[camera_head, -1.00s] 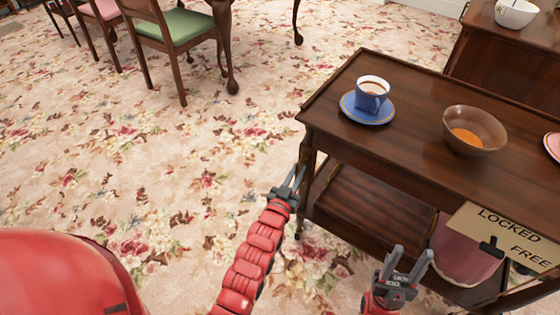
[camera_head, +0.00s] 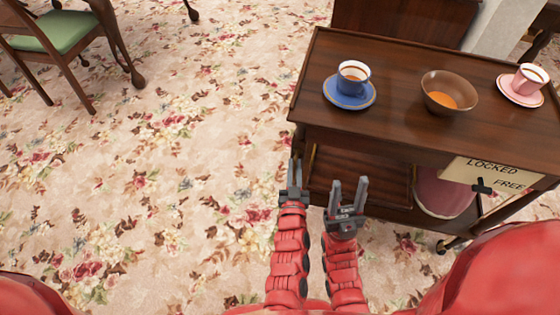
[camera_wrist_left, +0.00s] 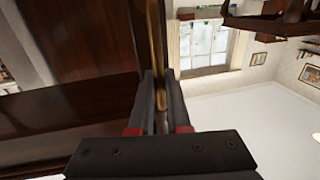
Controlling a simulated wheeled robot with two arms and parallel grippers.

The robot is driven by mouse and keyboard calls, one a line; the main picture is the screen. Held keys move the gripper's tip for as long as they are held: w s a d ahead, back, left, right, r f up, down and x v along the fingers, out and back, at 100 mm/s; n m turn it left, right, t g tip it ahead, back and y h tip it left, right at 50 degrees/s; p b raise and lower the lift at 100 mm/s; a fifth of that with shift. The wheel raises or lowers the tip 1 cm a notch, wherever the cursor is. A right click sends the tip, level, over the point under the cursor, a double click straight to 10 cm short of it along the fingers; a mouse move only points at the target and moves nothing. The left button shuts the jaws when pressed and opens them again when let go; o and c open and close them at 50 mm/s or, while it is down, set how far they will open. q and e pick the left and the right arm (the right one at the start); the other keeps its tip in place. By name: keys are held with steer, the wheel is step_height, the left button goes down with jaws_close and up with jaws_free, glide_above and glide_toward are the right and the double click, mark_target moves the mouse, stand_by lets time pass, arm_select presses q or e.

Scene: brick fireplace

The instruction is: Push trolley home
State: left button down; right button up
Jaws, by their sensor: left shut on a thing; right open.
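The dark wooden trolley (camera_head: 410,135) stands at the right in the head view, with a top tray and a lower shelf (camera_head: 345,183). My left gripper (camera_head: 295,172) is at the trolley's near left corner. In the left wrist view its jaws (camera_wrist_left: 160,105) are shut on an upright brown trolley post (camera_wrist_left: 157,60). My right gripper (camera_head: 349,192) is open and empty, just in front of the lower shelf. A sign (camera_head: 493,174) on the trolley's front reads LOCKED and FREE, with a dark lever (camera_head: 482,187) between the words.
The trolley top carries a blue cup (camera_head: 353,77) on a blue saucer, a brown bowl (camera_head: 448,92) with orange contents, and a pink cup (camera_head: 530,78) on a saucer. A pink object (camera_head: 443,192) sits below. Carpet (camera_head: 190,140) is clear at left; a green-seated chair (camera_head: 50,35) stands beyond.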

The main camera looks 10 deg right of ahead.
arm_select(q)
steer(key=shift+s+d, duration=0.25)
steer(key=shift+d, duration=0.35)
steer(key=shift+s+d, duration=0.2)
steer(key=shift+d, duration=0.4)
steer(key=c, duration=0.9)
jaws_free()
steer(key=s+a+p, duration=0.1)
steer(key=s+p, duration=0.1)
steer(key=s, duration=0.3)
steer(key=s+p, duration=0.3)
steer(key=s, duration=0.3)
steer(key=s+a+p, duration=0.1)
steer(key=s+p, duration=0.2)
steer(key=s, duration=0.3)
steer(key=shift+s+a, duration=0.1)
steer(key=shift+a, duration=0.2)
